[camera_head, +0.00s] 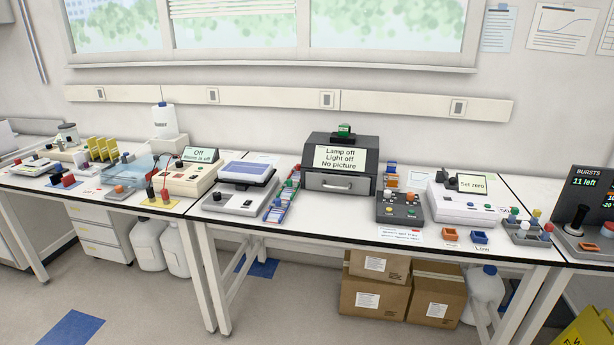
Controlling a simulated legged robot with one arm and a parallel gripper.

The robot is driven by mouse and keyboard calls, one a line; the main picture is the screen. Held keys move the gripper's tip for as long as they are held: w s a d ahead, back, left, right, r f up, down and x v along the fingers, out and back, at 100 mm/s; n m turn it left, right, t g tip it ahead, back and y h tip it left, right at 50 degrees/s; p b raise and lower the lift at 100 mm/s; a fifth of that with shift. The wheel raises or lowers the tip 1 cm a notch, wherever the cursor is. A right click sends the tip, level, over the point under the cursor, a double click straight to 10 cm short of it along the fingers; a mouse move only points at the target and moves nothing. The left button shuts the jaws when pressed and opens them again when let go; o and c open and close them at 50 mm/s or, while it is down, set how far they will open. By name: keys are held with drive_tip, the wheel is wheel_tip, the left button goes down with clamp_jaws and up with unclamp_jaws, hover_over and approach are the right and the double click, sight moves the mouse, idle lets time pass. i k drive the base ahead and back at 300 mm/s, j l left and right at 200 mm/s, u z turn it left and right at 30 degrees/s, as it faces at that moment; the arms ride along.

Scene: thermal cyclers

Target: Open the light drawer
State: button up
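A dark grey box (370,165) stands at the back of the middle bench. Its front panel (340,158) reads "Lamp off, Light off, No picture". Below the panel is a drawer front (330,188) with a pale horizontal handle (337,186). The drawer looks shut, flush with the box. A small green-topped item (344,130) sits on top of the box. My gripper and arm are not in this view.
Left of the box are a tube rack (283,198) and a device with a blue-grey top (246,173). Right of it is a dark control box with knobs (399,208). Bare white bench top lies in front of the drawer. Cardboard boxes (372,298) stand below.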

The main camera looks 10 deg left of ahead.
sight(317, 182)
drive_tip(key=i+l, duration=0.15)
drive_tip(key=i, duration=0.3)
drive_tip(key=i+l, duration=0.1)
drive_tip(key=i, duration=0.3)
drive_tip(key=i+l+u, duration=0.1)
drive_tip(key=i, duration=0.35)
drive_tip(key=i+l, duration=0.25)
drive_tip(key=i, duration=0.2)
drive_tip(key=i+l, duration=0.15)
drive_tip(key=i, duration=0.25)
